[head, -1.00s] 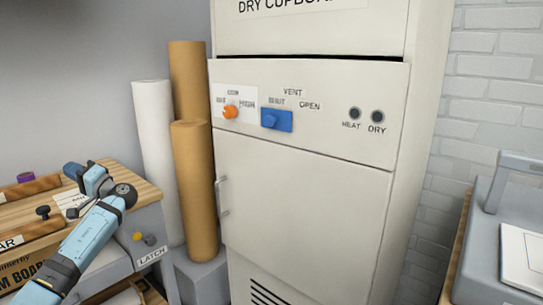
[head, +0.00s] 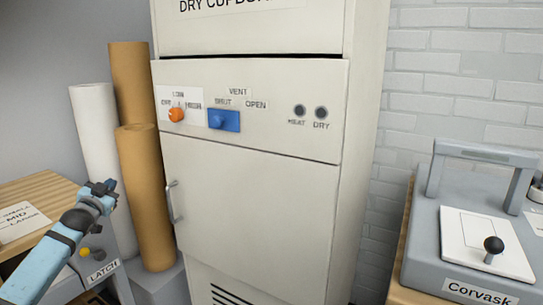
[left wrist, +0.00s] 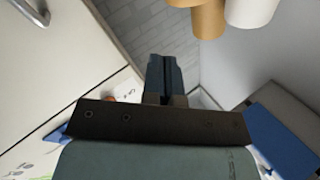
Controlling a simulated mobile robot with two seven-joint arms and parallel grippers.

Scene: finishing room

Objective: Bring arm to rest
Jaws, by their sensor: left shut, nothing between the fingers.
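My left arm comes in from the left in the head view, with its left gripper (head: 106,186) raised in front of the paper rolls. The gripper is shut and empty. In the left wrist view its closed fingers (left wrist: 165,72) stand together in the middle with nothing between them. The gripper is clear of the bench and appears apart from the cupboard door. My right arm and gripper are not in view.
The dry cupboard (head: 255,190) fills the middle, with a door handle (head: 173,201), orange knob (head: 176,115) and blue vent slider (head: 223,119). White (head: 97,140) and brown rolls (head: 146,190) stand left. A wooden-topped bench (head: 35,190) is at left; a grey Corvask machine (head: 425,245) is right.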

